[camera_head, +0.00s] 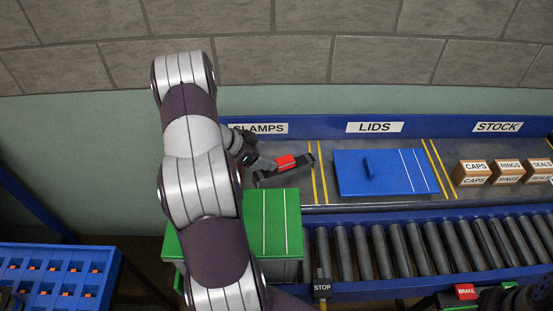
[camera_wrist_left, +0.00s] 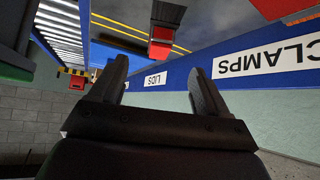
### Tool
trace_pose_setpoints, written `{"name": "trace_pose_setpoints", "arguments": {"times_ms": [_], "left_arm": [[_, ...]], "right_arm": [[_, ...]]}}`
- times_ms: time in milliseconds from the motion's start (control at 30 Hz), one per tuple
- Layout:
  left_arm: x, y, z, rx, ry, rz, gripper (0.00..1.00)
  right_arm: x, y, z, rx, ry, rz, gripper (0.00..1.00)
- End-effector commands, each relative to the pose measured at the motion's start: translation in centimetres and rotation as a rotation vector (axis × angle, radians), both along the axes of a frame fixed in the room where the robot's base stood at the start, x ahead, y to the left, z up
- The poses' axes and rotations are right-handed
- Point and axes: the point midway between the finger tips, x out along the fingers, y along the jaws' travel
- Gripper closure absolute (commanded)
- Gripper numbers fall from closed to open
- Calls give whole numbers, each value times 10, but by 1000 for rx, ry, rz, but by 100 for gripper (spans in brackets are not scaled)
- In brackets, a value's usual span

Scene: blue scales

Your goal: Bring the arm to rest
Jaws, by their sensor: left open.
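My left arm rises through the middle of the head view and bends over at its top. Its gripper (camera_head: 262,163) is at the clamps bay, just left of a black clamp with a red block (camera_head: 285,162). In the left wrist view the two fingers (camera_wrist_left: 160,78) stand wide apart with nothing between them. The clamp's red block (camera_wrist_left: 161,36) shows there beyond the fingers, apart from them. A dark shape at the lower right edge of the head view may be part of my right arm; its jaws cannot be made out.
A green box (camera_head: 273,222) stands close beside my left arm. A blue lid (camera_head: 380,173) lies in the lids bay, and small labelled boxes (camera_head: 472,172) stand in the stock bay. A roller conveyor (camera_head: 400,250) runs in front. A blue compartment rack (camera_head: 50,278) is at lower left.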

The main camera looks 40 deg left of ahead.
Motion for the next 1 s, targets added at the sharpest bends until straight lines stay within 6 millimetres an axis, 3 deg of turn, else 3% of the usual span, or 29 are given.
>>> {"name": "trace_pose_setpoints", "arguments": {"times_ms": [133, 367, 467, 533, 600, 667, 800, 900, 1000], "left_arm": [[-8, 4, 9, -2, 0, 0, 24], [-6, 4, 12, 6, -1, 4, 24], [19, -6, 28, 77, -12, 60, 24], [43, -24, 50, 166, -7, 149, 24], [53, -55, 73, 247, 39, 260, 24], [40, -90, 87, 285, 121, 346, 24], [-35, -177, 97, 259, 391, 447, 24], [-82, -218, 97, 214, 536, 447, 24], [-103, -236, 98, 188, 600, 442, 24]], "right_arm": [[0, 0, 0, 0, 0, 0, 100], [0, 0, 0, 0, 0, 0, 100], [0, 0, 1, 0, 0, 0, 100], [0, 0, 1, 0, 0, 0, 100], [0, 0, 0, 0, 0, 0, 100], [0, 0, 0, 0, 0, 0, 100], [0, 0, 0, 0, 0, 0, 100], [0, 0, 0, 0, 0, 0, 100], [0, 0, 0, 0, 0, 0, 100]]}}
